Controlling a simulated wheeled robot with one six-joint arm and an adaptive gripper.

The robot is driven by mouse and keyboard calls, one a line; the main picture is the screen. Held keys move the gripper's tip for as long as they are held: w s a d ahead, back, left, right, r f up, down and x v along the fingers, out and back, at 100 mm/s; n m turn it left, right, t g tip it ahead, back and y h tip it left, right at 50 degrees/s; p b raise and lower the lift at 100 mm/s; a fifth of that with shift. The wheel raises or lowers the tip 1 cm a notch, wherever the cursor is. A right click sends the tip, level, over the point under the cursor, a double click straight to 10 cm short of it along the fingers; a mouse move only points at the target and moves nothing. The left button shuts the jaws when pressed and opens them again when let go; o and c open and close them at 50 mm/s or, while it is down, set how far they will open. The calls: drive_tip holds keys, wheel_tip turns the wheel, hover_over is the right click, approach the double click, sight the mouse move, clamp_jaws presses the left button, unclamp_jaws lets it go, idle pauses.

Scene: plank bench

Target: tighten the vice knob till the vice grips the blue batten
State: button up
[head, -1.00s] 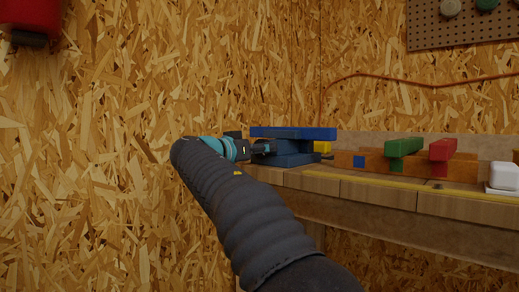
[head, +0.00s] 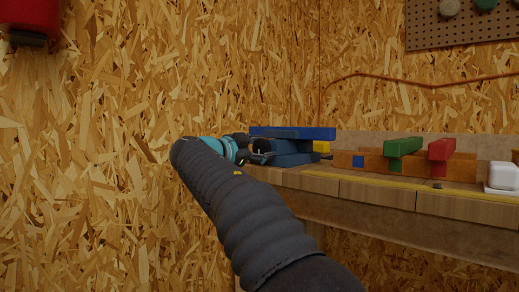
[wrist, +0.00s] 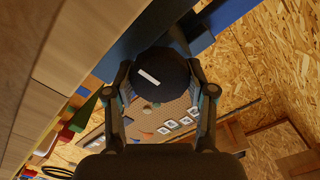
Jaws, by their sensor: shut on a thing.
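The blue batten (head: 295,133) lies level on top of the dark blue vice (head: 292,159) at the left end of the bench. My gripper (head: 262,152) is at the vice's left side. In the wrist view, its two fingers (wrist: 158,92) are closed on opposite sides of the round black vice knob (wrist: 160,68). The knob's face carries a white mark slanting down to the right. In the head view my gripper mostly hides the knob. I cannot tell whether the vice jaws touch the batten.
The plank bench (head: 375,190) runs to the right. A green piece (head: 403,147), a red piece (head: 441,150) and an orange-brown block (head: 375,163) stand along it. A white object (head: 503,176) is at the far right. A chipboard wall (head: 90,150) is close on the left.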

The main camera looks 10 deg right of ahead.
drive_tip(key=shift+f+m, duration=0.2)
drive_tip(key=shift+m, duration=0.3)
drive_tip(key=o, duration=1.2)
drive_tip(key=shift+d, duration=0.15)
drive_tip(key=shift+r, duration=0.1)
drive_tip(key=shift+s+a, duration=0.2)
drive_tip(key=shift+a, duration=0.1)
drive_tip(key=v, duration=1.1)
drive_tip(key=shift+s+a, duration=0.1)
drive_tip(key=shift+a, duration=0.15)
